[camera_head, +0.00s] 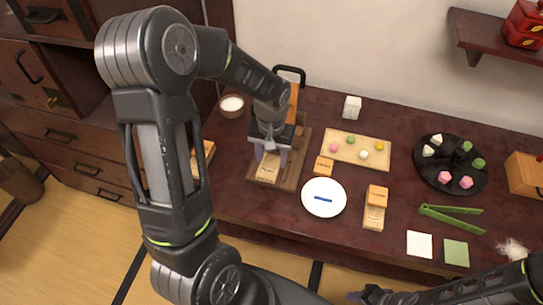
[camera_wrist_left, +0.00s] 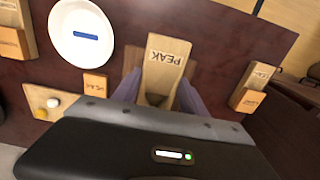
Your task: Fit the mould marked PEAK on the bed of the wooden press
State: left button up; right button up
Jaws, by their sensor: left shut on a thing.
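The mould marked PEAK (camera_wrist_left: 166,60) is a pale wooden piece held between the fingers of my left gripper (camera_wrist_left: 160,98) in the left wrist view. In the head view my left gripper (camera_head: 271,152) points down over the wooden press (camera_head: 294,163), and the mould (camera_head: 267,172) shows just below its fingers, over the press's board. I cannot tell whether the mould touches the bed. The press has a black handle (camera_head: 290,71) at the back; my gripper and arm hide much of it. My right gripper (camera_head: 375,294) is at the bottom edge, its jaws unclear.
A white plate (camera_head: 324,209) with a blue strip, a small wooden block (camera_head: 323,166) and a sweets board (camera_head: 372,155) lie right of the press. Another mould (camera_head: 373,215) is beyond the plate; one more wooden piece (camera_head: 209,149) is left. A white bowl (camera_head: 232,103) stands behind.

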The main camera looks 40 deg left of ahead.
pick_arm(q)
jog(key=shift+f+b, duration=1.4)
jog(key=shift+f, duration=0.75)
jog(key=shift+f+b, duration=1.4)
jog(key=shift+f, duration=0.2)
jog(key=o, duration=1.5)
notch_tip(320, 180, up, 8)
jog(key=shift+f, duration=0.1)
jog(key=shift+s, duration=0.1)
